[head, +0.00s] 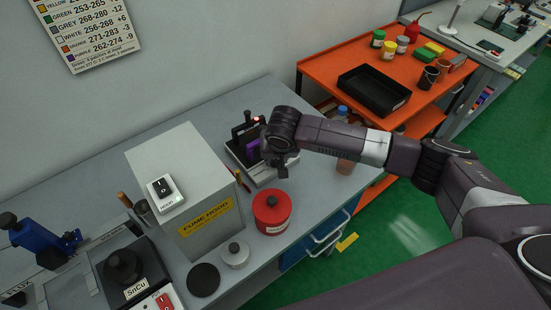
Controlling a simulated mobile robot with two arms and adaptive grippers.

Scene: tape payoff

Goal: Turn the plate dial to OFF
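My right gripper (277,168) points down at the front right of a low grey plate-like unit (266,177) on the bench. Dark upright parts and a purple piece (253,149) stand on or behind this unit. The gripper and wrist cover part of the unit's front, and I cannot make out a dial or its marking there. The fingers are small and dark, so I cannot tell whether they are open or shut. My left gripper is not in view.
A red canister (271,213) stands close in front of the gripper. A grey fume hood box (190,180) with a switch (165,189) is to the left. A SnCu pot (124,267) sits lower left. An orange cart (330,67) holds a black tray (374,91).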

